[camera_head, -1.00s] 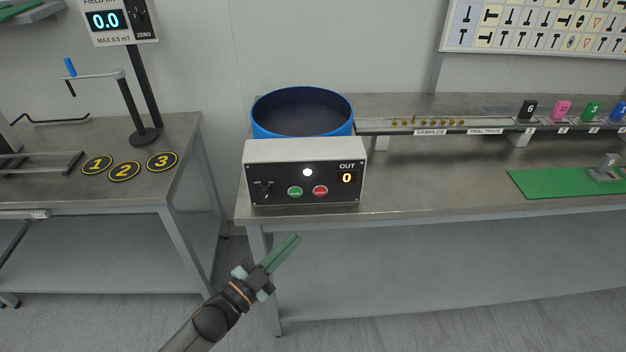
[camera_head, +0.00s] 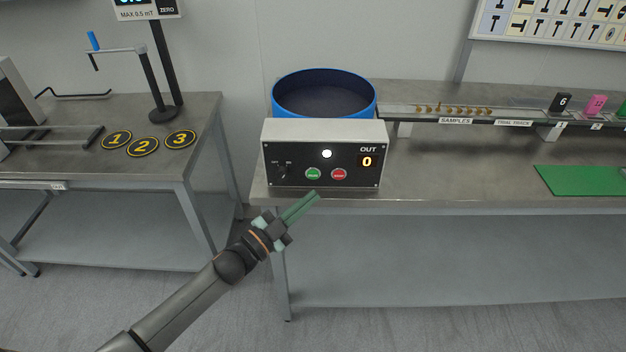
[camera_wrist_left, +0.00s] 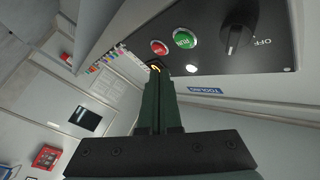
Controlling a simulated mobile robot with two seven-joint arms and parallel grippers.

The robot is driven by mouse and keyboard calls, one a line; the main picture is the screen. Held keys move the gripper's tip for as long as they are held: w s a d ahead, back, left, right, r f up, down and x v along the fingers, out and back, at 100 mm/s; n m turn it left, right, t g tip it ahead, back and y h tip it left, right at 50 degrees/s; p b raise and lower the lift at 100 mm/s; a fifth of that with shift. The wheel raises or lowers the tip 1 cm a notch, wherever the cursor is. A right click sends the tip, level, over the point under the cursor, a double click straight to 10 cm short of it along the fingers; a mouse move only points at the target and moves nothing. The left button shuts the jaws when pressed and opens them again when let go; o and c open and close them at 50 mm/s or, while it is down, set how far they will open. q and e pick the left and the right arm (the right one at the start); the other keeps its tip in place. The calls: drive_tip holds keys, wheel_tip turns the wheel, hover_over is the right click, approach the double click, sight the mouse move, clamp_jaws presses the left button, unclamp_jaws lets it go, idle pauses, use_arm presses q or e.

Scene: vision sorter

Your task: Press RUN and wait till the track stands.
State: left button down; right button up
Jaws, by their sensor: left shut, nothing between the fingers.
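The control box (camera_head: 325,135) stands at the front edge of the bench, with a black panel, a lit white lamp (camera_head: 327,154) and an OUT display (camera_head: 367,161) reading 0. The green RUN button (camera_head: 313,174) sits left of a red button (camera_head: 339,174); both also show in the left wrist view, green (camera_wrist_left: 185,39) and red (camera_wrist_left: 159,47). My left gripper (camera_head: 314,196) is shut and empty, just below and in front of the green button, apart from it. The track (camera_head: 450,113) holds several small brown pieces beside the SAMPLES label. My right gripper is not in view.
A blue bowl (camera_head: 324,80) stands behind the box. A green mat (camera_head: 580,181) lies on the bench at right, and coloured numbered blocks (camera_head: 560,103) stand along the track. A second table with numbered discs (camera_head: 143,147) is at left. The bench front between box and mat is clear.

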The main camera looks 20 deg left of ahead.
sight(313, 175)
use_arm(q)
drive_tip(key=shift+w+a+b, duration=0.25)
drive_tip(key=shift+w, duration=0.55)
drive_tip(key=shift+w+a+b, duration=0.2)
drive_tip(key=shift+w+b, duration=0.05)
drive_tip(key=shift+w, duration=0.55)
idle(0.8)
drive_tip(key=shift+w+a, duration=0.15)
drive_tip(key=shift+w, duration=0.25)
drive_tip(key=shift+w+a+b, duration=0.1)
drive_tip(key=shift+w+b, duration=0.3)
idle(0.5)
drive_tip(key=shift+s, duration=0.15)
idle(0.3)
drive_tip(key=shift+s+d+p, duration=0.25)
drive_tip(key=shift+s+p, duration=0.25)
drive_tip(key=shift+s, duration=0.2)
